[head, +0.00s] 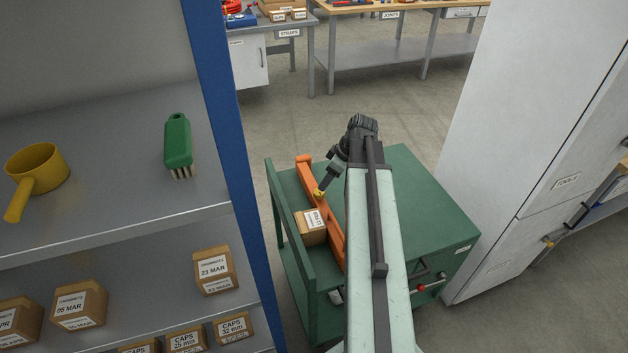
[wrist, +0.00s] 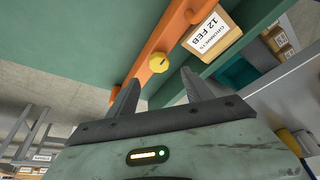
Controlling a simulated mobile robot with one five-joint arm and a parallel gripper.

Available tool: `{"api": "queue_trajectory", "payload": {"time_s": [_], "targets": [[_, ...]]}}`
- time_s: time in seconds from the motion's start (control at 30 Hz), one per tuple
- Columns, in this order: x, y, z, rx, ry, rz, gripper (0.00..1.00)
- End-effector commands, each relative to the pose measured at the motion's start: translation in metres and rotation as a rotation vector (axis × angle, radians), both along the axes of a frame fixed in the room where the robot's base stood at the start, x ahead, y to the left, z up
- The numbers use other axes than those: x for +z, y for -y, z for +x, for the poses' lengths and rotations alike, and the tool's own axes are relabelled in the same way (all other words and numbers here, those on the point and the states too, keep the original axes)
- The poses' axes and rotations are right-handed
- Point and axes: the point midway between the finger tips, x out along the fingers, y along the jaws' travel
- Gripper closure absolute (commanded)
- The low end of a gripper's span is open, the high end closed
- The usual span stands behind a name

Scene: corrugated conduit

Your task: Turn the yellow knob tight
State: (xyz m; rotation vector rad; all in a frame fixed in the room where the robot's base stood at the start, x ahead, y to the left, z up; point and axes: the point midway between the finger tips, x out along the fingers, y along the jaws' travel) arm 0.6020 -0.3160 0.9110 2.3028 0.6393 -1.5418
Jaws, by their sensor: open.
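The yellow knob (wrist: 158,62) is a small faceted disc on an orange bar (wrist: 165,38). In the wrist view it lies just beyond the fingertips, a little left of the middle between them. My gripper (wrist: 160,85) is open and empty, with its two dark fingers spread and pointing at the bar. In the head view the knob (head: 319,193) shows small beside the tip of my gripper (head: 324,187), on the orange bar (head: 330,220) of the green cart. I cannot tell whether the fingers touch the knob.
A cardboard box labelled 12 FEB (wrist: 212,32) sits right beside the bar. The green cart (head: 425,205) stands between a shelf with a blue post (head: 225,110) on the left and a pale cabinet (head: 540,130) on the right. Floor behind the cart is clear.

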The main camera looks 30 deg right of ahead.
Motion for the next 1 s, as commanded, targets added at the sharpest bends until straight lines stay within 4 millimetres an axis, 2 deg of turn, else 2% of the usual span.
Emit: {"api": "queue_trajectory", "payload": {"time_s": [0.17, 0.27, 0.63, 0.97, 1.0], "targets": [[-0.003, 0.002, -0.001, -0.004, 0.000, 0.000, 0.41], [-0.013, 0.001, 0.002, -0.004, 0.000, 0.000, 0.41], [-0.071, -0.010, 0.021, -0.005, 0.000, 0.000, 0.41], [-0.072, -0.012, 0.024, -0.007, 0.000, 0.000, 0.41], [-0.072, -0.012, 0.024, -0.007, 0.000, 0.000, 0.52]]}}
